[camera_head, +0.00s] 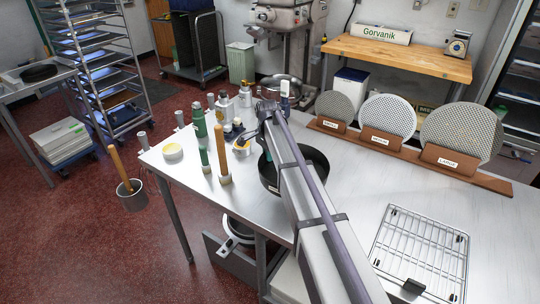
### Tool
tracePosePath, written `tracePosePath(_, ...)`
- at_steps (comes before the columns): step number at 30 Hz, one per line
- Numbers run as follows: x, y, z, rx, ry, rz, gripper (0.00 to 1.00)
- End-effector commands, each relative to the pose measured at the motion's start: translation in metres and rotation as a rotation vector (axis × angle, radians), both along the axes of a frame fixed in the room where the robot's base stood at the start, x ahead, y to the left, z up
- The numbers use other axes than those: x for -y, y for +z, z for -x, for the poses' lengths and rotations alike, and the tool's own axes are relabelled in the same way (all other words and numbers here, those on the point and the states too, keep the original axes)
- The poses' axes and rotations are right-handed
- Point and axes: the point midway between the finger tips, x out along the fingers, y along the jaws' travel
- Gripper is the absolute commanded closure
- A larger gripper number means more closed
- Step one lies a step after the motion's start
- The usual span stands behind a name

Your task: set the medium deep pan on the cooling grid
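A dark round deep pan (318,160) sits on the steel table, partly hidden behind my arm; no size mark on it can be read. The wire cooling grid (422,246) lies flat at the table's front right, with no pan on it. A small black piece (413,287) is at the grid's near edge. My arm reaches from the bottom right across the table, over the pan. Its far end, with my gripper (268,112), is beyond the pan, near the bottles. The fingers cannot be made out, so their state and any contact are unclear.
Three perforated discs (388,116) in labelled brown stands line the table's back edge. Bottles and a wooden-handled tool (220,155) crowd the left end. Steel surface (370,185) between pan and grid is clear. A wooden bench (400,56) with a scale stands behind.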

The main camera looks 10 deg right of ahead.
Motion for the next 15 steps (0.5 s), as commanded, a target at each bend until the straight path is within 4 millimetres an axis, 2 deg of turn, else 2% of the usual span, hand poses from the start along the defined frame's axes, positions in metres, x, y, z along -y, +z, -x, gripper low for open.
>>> tracePosePath(1,0.0,0.005,0.0,0.0,0.0,0.0,1.0)
tracePosePath(10,0.0,0.003,0.0,0.0,0.0,0.0,1.0)
tracePosePath(15,0.0,0.019,0.0,0.0,0.0,0.0,1.0)
